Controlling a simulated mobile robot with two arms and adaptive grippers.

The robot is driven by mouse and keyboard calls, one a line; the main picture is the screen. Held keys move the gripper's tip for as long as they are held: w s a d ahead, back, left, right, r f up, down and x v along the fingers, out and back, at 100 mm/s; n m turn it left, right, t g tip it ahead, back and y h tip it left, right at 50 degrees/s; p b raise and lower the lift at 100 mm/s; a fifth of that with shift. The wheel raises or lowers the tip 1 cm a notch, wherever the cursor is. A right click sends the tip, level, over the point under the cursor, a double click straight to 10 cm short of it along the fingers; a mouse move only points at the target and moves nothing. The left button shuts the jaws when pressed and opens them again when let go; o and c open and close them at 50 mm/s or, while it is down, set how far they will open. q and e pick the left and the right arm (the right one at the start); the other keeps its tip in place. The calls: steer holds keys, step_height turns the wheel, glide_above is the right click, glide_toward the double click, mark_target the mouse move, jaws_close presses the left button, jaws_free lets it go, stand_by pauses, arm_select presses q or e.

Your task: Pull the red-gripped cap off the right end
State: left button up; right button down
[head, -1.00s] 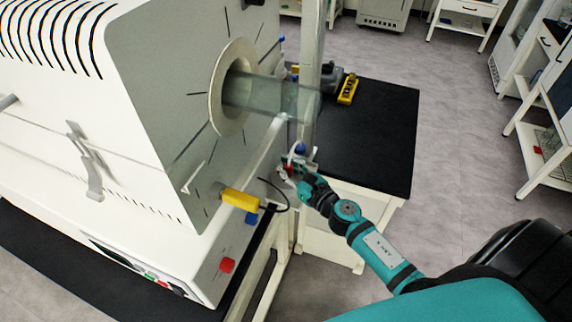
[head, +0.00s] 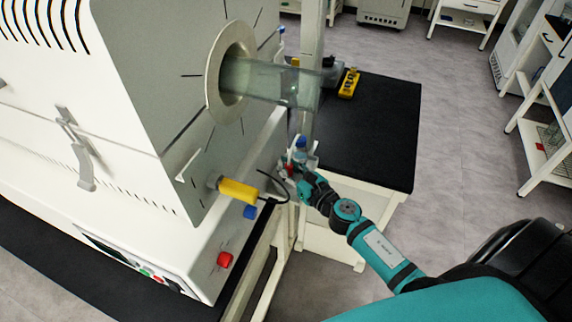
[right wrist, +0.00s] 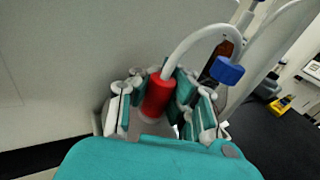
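The red grip (right wrist: 157,97) stands upright between the two fingers of my right gripper (right wrist: 160,92) in the right wrist view. A white tube (right wrist: 200,35) curves from its top toward a blue knob (right wrist: 227,70). In the head view my right gripper (head: 292,171) is at the red part, below the end of the glass tube (head: 290,85). The finger pads are close on both sides of the red grip; I cannot tell whether they press on it. How the cap meets its end is hidden. My left gripper is out of view.
The white furnace (head: 140,70) fills the left of the head view, with a yellow block (head: 238,191) and red button (head: 225,259) near my arm. A black-topped table (head: 375,130) holds a yellow device (head: 348,83).

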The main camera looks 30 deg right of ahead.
steer(key=c, duration=2)
jaws_free()
steer(key=shift+f, duration=0.15)
steer(key=o, duration=1.3)
steer(key=shift+s+d+r+p, duration=0.25)
steer(key=shift+s+r, duration=0.35)
steer(key=shift+s, duration=0.55)
steer(key=shift+s+d+r+p, duration=0.15)
steer(key=shift+s+r, duration=0.4)
steer(key=shift+s, duration=0.6)
steer(key=shift+s+d+r+p, duration=0.15)
steer(key=shift+s+d+r, duration=0.15)
steer(key=shift+s+r, duration=0.6)
steer(key=shift+s+f, duration=0.25)
steer(key=shift+f, duration=0.05)
